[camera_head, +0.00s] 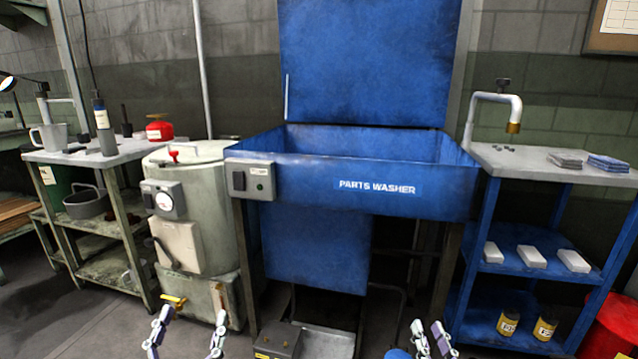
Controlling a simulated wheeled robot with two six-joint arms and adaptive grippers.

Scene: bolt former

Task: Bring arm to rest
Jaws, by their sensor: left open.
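My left gripper (192,312) is at the bottom edge, left of centre. Its two fingers point up and stand well apart, with nothing visible between them. My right gripper (428,324) is at the bottom edge, right of centre. Its two fingers show close together, and the view does not settle whether they are open or shut. No object shows in it. Both grippers appear low in the picture, in front of the blue parts washer (300,172). The rest of both arms is out of frame.
The washer's lid (366,60) stands up. A grey tank (205,205) with a gauge is left of it. A left bench (90,152) holds a mug (50,137) and a red can (159,130). A blue shelf bench (530,162) and red drum (609,328) are right.

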